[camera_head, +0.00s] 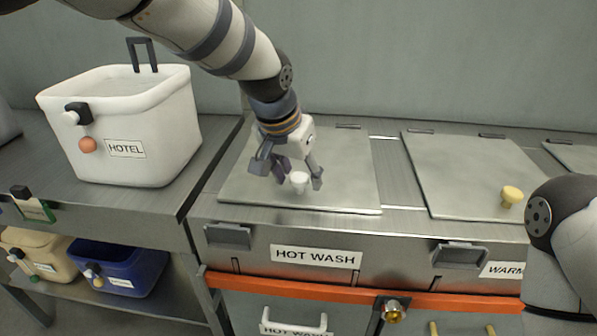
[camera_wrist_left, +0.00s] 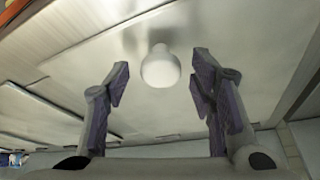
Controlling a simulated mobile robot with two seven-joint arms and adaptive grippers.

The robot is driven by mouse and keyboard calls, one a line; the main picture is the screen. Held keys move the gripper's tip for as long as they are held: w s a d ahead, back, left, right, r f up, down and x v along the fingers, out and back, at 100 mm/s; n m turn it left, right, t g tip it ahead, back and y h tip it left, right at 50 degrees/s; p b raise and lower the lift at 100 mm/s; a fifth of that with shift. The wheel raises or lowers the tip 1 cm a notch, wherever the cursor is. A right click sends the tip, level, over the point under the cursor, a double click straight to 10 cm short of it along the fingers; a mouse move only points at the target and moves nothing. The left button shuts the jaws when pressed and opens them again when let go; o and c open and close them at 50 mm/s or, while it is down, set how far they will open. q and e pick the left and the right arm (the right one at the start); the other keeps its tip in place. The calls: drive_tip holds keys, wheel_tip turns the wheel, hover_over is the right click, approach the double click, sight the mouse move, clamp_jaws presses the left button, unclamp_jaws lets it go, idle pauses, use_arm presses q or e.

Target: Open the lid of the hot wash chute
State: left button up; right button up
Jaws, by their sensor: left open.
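The hot wash chute lid (camera_head: 345,165) is a flat grey metal panel, lying shut above the "HOT WASH" label (camera_head: 315,256). A white knob (camera_head: 299,182) stands near its front edge. My left gripper (camera_head: 290,180) is open above the lid, with its fingers to either side of the knob. In the left wrist view the white knob (camera_wrist_left: 160,68) shows beyond the fingertips and centred between the open fingers (camera_wrist_left: 160,80); I cannot tell whether they touch it. My right arm shows at the right edge, but its gripper is not in view.
A second lid (camera_head: 460,175) with a yellow knob (camera_head: 511,196) lies to the right, above the partly hidden "WARM" label. A white "HOTEL" bin (camera_head: 125,125) stands on the left counter. Beige (camera_head: 35,262) and blue (camera_head: 120,268) bins sit on the shelf below. An orange rail (camera_head: 300,289) runs along the front.

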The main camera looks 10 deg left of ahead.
use_arm(q)
drive_tip(key=shift+c, duration=0.2)
drive_tip(key=shift+r, duration=0.1)
clamp_jaws()
drive_tip(key=shift+w+r, duration=0.1)
drive_tip(key=shift+w, duration=0.05)
drive_tip(key=r, duration=0.2)
drive_tip(key=w+r+g+b, duration=0.2)
drive_tip(key=r, duration=0.1)
drive_tip(key=shift+r, duration=0.35)
drive_tip(key=shift+r+g, duration=0.3)
drive_tip(key=shift+r, duration=0.35)
use_arm(e)
drive_tip(key=shift+g, duration=0.6)
drive_tip(key=shift+s+f, duration=1.6)
